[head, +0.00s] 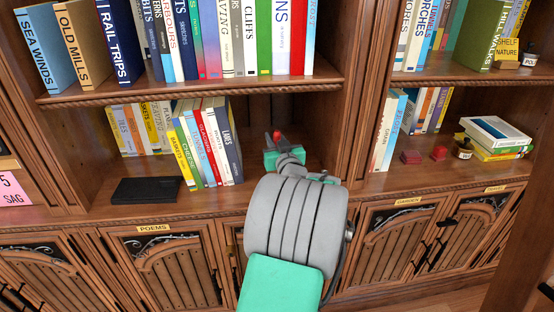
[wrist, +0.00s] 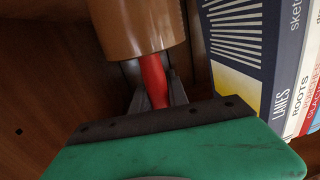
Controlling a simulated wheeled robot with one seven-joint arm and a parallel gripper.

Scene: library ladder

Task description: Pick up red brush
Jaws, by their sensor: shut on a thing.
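My gripper (head: 277,138) reaches into the lower bay of the bookcase, to the right of a row of books. Its jaws are shut on the red brush, whose red part (wrist: 153,80) shows between the dark fingers in the wrist view. In the head view only a small red bit of the brush (head: 277,134) shows at the fingertips. A brown, rounded, cylinder-like piece (wrist: 138,25) meets the far end of the red part in the wrist view. I cannot tell whether it belongs to the brush or is a separate thing.
Leaning books (head: 207,142) stand close to the left of my gripper; a patterned blue book (wrist: 240,40) is near it in the wrist view. A dark flat box (head: 146,190) lies at the shelf's left. An upper shelf (head: 200,88) hangs above. Shelf space right of my gripper is clear.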

